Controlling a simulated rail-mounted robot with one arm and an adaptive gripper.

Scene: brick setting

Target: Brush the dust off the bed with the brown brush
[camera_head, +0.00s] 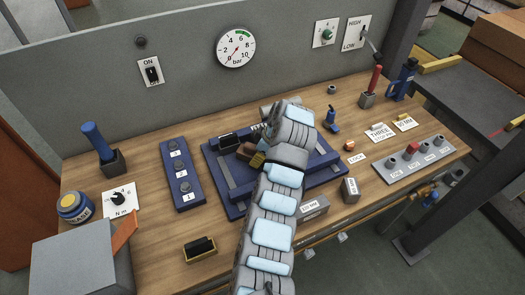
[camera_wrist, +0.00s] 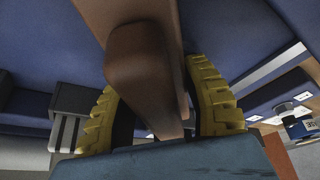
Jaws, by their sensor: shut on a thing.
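The blue bed (camera_head: 225,182) lies in the middle of the wooden bench, with grey slots or rails across it. My gripper (camera_head: 256,157) is over the bed, partly hidden by my arm. The brown brush (camera_head: 245,149) shows only as a small piece beside the fingers. In the wrist view, the yellow fingers of my gripper (camera_wrist: 160,100) are shut on both sides of the brush's brown handle (camera_wrist: 143,80), with blue surface behind. I cannot make out the bristles, any dust, or whether the brush touches the bed.
Grey blocks (camera_head: 314,206) and a grey button panel (camera_head: 413,161) are to the right. A grey box (camera_head: 80,265) fills the front left.

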